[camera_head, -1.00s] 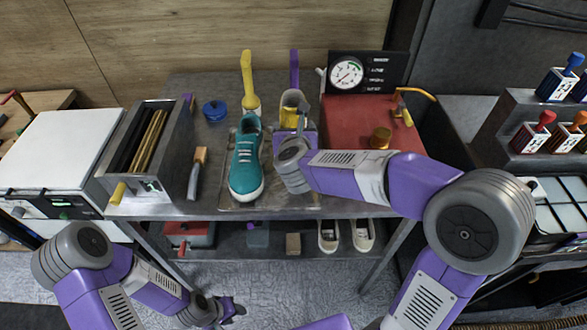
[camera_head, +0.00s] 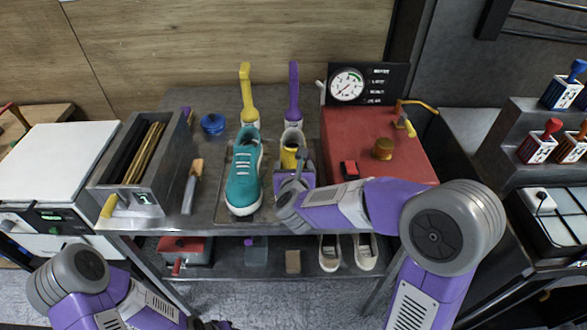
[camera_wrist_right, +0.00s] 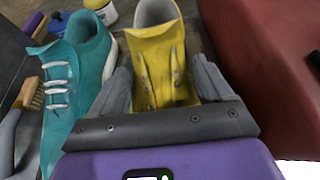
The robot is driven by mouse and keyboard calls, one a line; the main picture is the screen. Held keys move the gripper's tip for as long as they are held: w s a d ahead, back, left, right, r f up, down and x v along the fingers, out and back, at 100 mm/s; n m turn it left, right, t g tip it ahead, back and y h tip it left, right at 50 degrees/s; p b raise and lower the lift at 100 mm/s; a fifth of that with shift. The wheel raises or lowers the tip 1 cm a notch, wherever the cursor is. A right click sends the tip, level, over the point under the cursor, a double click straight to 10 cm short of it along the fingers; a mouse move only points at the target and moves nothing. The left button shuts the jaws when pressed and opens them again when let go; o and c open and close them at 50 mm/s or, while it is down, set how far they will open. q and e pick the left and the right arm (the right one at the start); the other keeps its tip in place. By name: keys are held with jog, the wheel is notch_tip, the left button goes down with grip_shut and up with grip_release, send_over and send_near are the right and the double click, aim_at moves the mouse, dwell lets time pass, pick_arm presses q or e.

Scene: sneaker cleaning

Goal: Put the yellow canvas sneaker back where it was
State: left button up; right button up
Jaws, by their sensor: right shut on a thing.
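The yellow canvas sneaker (camera_head: 290,157) is upright beside the teal sneaker (camera_head: 243,178), to its right, over the metal tray (camera_head: 272,212). Its opening faces up at the far end. My right gripper (camera_wrist_right: 160,92) has its fingers on both sides of the yellow sneaker and is shut on it. In the head view the right gripper (camera_head: 294,182) hides the sneaker's near part. I cannot tell whether its sole touches the tray. My left gripper (camera_head: 216,325) is at the bottom edge, mostly cut off, away from the sneakers.
A yellow-handled brush (camera_head: 247,92) and a purple-handled brush (camera_head: 294,90) stand behind the sneakers. A red box (camera_head: 350,140) with a gauge behind it is close on the right. White shoes (camera_head: 365,255) stand on the shelf below.

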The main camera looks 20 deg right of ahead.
jog(key=o, duration=1.2)
jog(key=shift+f, duration=0.1)
jog(key=shift+s+a+r, duration=0.1)
jog(key=shift+s+r, duration=0.15)
jog(key=shift+r, duration=0.05)
jog(key=p+v, duration=0.2)
jog(key=v, duration=0.9)
jog(key=shift+s, duration=0.2)
